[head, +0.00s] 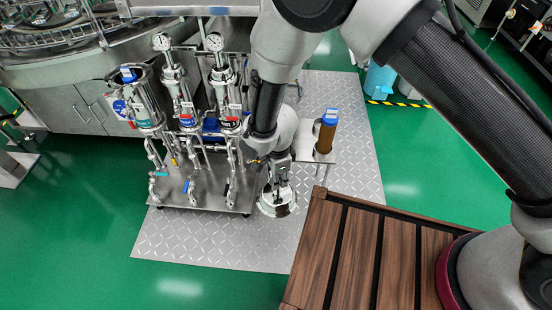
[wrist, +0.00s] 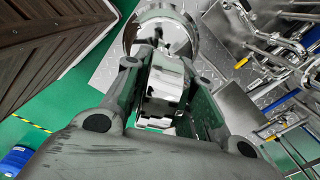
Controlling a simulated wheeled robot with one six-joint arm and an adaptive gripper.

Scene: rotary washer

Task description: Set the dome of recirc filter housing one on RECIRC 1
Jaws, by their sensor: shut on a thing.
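My gripper (head: 277,184) is shut on a shiny metal dome (head: 270,208), held low over the floor plate just right of the skid. In the wrist view, the gripper (wrist: 163,85) points at the dome (wrist: 178,28), whose round metal body shows beyond the fingers; the exact grip point is partly hidden. On the skid, the left filter housing (head: 146,108) has no dome and a blue-topped piece (head: 128,74) shows in it. The middle housing (head: 177,92) and the right housing (head: 222,82) carry gauges on top. The housing labels are too small to read surely.
The steel skid deck (head: 205,185) carries pipes and several valve handles. A brown cartridge with a blue cap (head: 326,130) stands on a small stand right of my arm. A slatted wooden table (head: 345,250) is at front right. The rotary washer (head: 60,45) stands behind left.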

